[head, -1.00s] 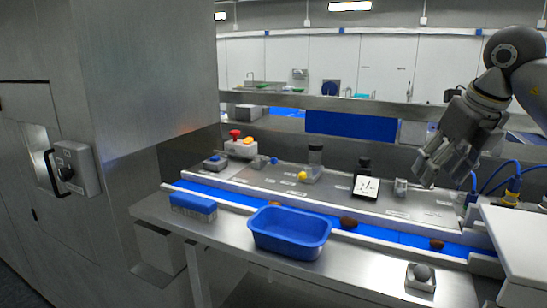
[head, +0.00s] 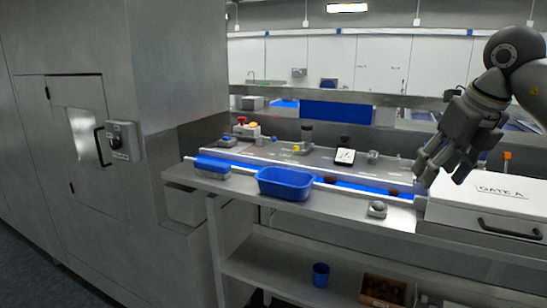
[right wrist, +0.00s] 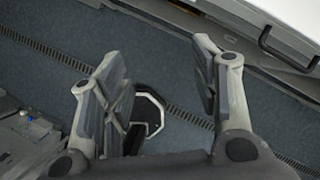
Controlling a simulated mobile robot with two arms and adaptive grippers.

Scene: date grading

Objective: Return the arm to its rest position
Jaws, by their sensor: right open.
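My right gripper (head: 445,178) is raised at the right of the head view, in front of and above the right end of the bench. It also shows in the right wrist view (right wrist: 165,75), where its fingers stand apart with nothing between them. Beneath it in that view is dark floor (right wrist: 70,85) with a slotted drain strip. My right arm (head: 515,50) comes in from the upper right. My left gripper is in neither view.
A white lidded box marked GATE A (head: 490,192) is close to my right gripper. A lower shelf (head: 290,268) holds a blue cup (head: 320,275).

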